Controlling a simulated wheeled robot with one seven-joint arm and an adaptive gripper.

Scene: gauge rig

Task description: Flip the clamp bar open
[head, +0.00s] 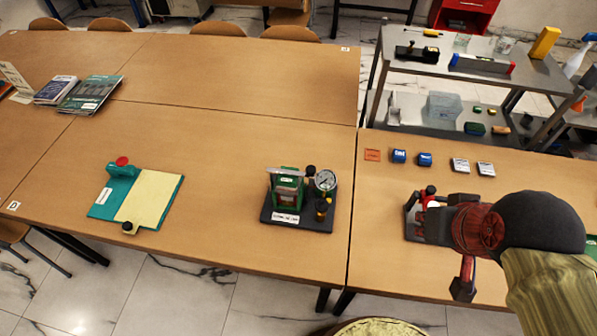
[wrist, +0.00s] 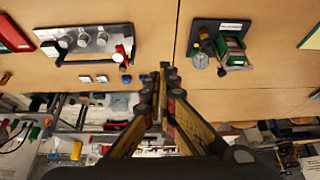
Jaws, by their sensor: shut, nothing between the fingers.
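The gauge rig's black base (head: 324,219) stands left of my arm in the head view. It carries a green block (head: 286,195), a round dial gauge (head: 325,180) and a small black-and-yellow part (head: 322,207). A pale clamp bar (head: 287,172) appears to lie across the block's top, with a black knob (head: 310,170) at its right. The rig's base (wrist: 208,65) is at upper right in the wrist view. My gripper (wrist: 165,72) is shut and empty, its tips apart from the rig in the picture. My arm hides some of the table at right in the head view.
A silver plate (wrist: 100,42) with round parts, a red piece and a black bar lies near my arm. Small blue and white boxes (head: 425,159) line the table behind. A teal board (head: 105,208) lies left of the rig, with clear tabletop between.

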